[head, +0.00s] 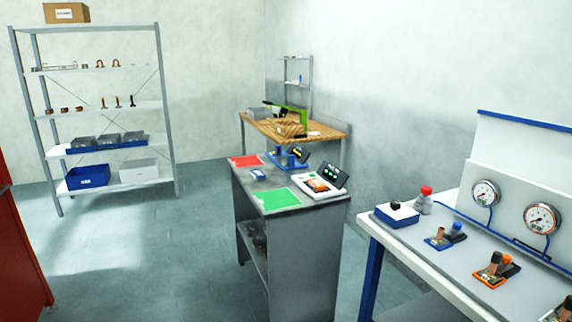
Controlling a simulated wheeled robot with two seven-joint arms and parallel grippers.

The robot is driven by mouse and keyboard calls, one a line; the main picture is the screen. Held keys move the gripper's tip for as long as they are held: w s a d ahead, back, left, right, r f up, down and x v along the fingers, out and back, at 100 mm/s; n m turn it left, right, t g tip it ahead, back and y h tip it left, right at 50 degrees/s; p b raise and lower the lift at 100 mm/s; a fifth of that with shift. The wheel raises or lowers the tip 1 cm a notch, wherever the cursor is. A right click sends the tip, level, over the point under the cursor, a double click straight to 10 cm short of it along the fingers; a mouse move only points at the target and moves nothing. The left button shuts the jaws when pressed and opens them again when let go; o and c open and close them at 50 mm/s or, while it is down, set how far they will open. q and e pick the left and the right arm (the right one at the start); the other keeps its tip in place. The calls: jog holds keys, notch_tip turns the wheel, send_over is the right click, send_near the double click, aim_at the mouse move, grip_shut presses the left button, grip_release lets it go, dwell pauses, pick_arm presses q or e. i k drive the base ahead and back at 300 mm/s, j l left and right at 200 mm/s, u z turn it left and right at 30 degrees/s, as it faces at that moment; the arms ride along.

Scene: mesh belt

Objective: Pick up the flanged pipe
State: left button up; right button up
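I cannot pick out a flanged pipe with certainty in the head view. The grey shelving rack (140,108) at the left holds several small copper-coloured and dark fittings (102,64) on its upper shelves, too small to identify. On the white bench at the right, a blue base (438,243) and an orange base (490,280) each carry small copper-coloured and dark parts. Neither of my grippers is in view.
A grey cabinet (305,245) with red and green mats (282,201) stands mid-room. A wooden-topped bench (265,126) is behind it. The white bench (420,275) with two gauges (541,218) is at the right. Red furniture (18,250) edges the left. The floor (150,255) between is clear.

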aim_at(438, 240)
jog(key=l+z, duration=0.1)
jog(key=z, duration=0.3)
jog(key=l+z, duration=0.1)
jog(key=z, duration=0.35)
jog(key=l+z, duration=0.1)
jog(key=z, duration=0.3)
